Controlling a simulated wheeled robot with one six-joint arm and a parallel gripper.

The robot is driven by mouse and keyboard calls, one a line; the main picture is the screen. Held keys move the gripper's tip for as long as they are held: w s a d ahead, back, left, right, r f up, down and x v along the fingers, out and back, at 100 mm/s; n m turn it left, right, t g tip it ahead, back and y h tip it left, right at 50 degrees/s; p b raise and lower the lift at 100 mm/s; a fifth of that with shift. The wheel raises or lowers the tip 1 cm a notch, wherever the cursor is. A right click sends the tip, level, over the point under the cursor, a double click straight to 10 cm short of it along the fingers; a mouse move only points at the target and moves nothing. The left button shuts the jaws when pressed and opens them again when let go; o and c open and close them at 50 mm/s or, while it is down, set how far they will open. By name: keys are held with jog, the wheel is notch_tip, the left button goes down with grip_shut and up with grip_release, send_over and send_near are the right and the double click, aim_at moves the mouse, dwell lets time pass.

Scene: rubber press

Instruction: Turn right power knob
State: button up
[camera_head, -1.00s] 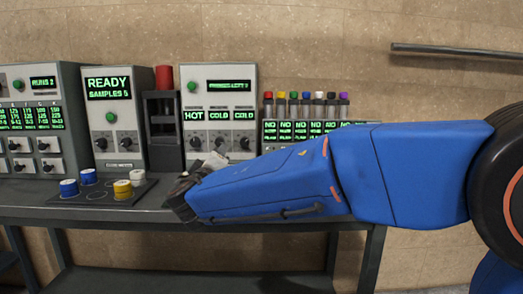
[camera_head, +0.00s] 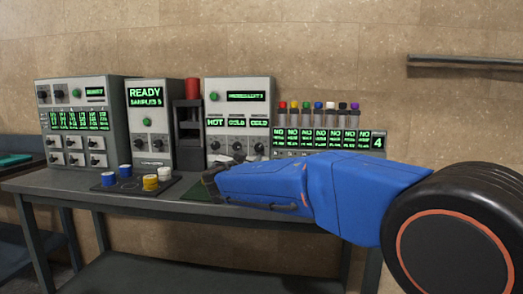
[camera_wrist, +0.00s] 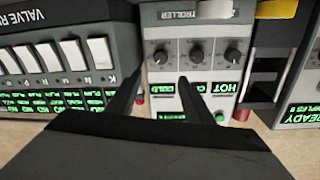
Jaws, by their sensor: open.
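The controller box (camera_head: 240,102) stands on the table with three dark knobs in a row under HOT, COLD and COLD displays. Its right knob (camera_head: 261,148) is under the right COLD display. In the upside-down wrist view the box's right knob (camera_wrist: 160,55) is at the left of the row, beside the middle knob (camera_wrist: 196,54) and left knob (camera_wrist: 232,55). My gripper (camera_wrist: 158,82) is open and empty, its fingertips apart just in front of the right and middle knobs, not visibly touching them.
A rack of coloured-cap vials (camera_head: 320,115) stands right. A dark mat (camera_head: 133,182) with blue, white and yellow pots lies left of my gripper. A switch panel (camera_head: 80,95) is far left.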

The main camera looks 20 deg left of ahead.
aim_at(258, 147)
jog(key=w+a, duration=0.1)
jog(key=w, duration=0.3)
jog(key=w+a, duration=0.1)
jog(key=w, duration=0.9)
jog(key=shift+w+a, duration=0.1)
jog(key=shift+a, duration=0.3)
jog(key=c, duration=1)
